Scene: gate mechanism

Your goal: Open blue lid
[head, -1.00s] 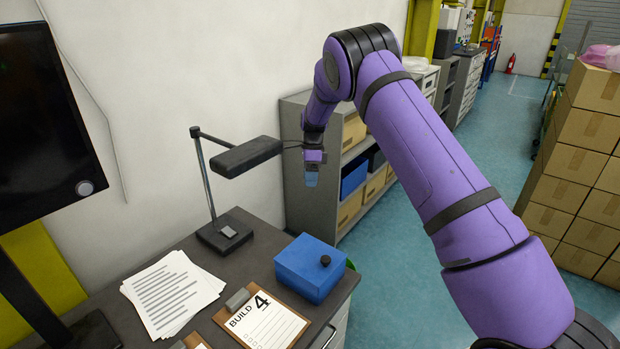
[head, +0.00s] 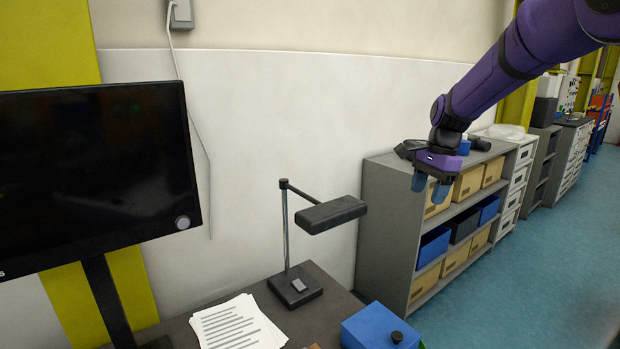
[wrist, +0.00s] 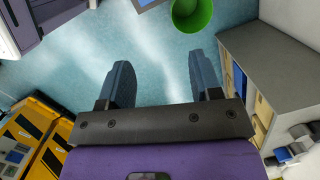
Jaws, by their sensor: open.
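The blue box with its blue lid (head: 376,326) and a round black knob (head: 397,337) sits on the dark desk at the bottom of the head view, partly cut off by the lower edge. The lid looks shut. My gripper (head: 430,188) is raised above and to the right of the box, in front of the grey shelf unit, apart from both. In the wrist view my gripper (wrist: 160,82) is open and empty, with its two blue fingers spread over bare floor. The box is not clearly identifiable in the wrist view.
A black desk lamp (head: 332,214) stands on the desk behind the box. A monitor (head: 92,175) and a stack of papers (head: 237,324) are to the left. A grey shelf unit (head: 385,225) with bins stands at right. A green bin (wrist: 192,14) is on the floor.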

